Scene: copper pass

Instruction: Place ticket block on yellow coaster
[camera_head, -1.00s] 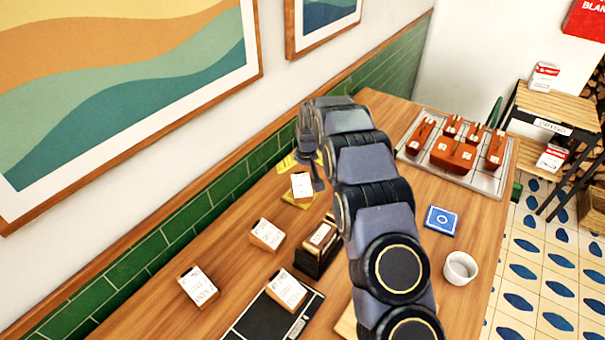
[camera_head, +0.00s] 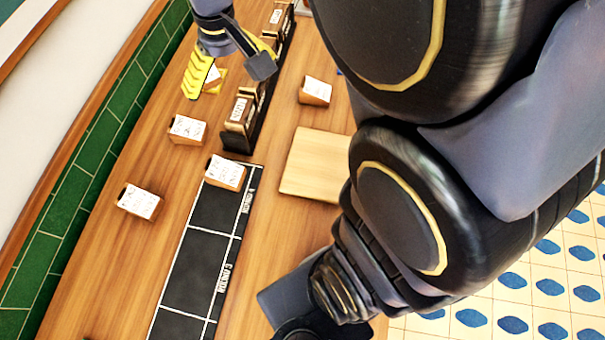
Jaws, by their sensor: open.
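My gripper (camera_head: 231,75) is at the top left, with its fingers spread apart and a yellow ridged pad on the left one. A ticket block (camera_head: 212,76) with a white top sits between the fingers, partly hidden by them. It appears to rest on the yellow coaster (camera_head: 213,91), of which only slivers show. I cannot tell whether a finger touches the block. Other similar ticket blocks stand on the wood counter: one (camera_head: 188,130) below the coaster, one (camera_head: 139,201) further left, and one (camera_head: 315,91) to the right.
A ticket block (camera_head: 225,172) sits at the top end of a black gridded board (camera_head: 197,262). A dark holder (camera_head: 240,122) stands beside the gripper, and a light wooden board (camera_head: 312,165) lies right of it. The green tiled wall (camera_head: 85,150) borders the counter. My arm hides the right side.

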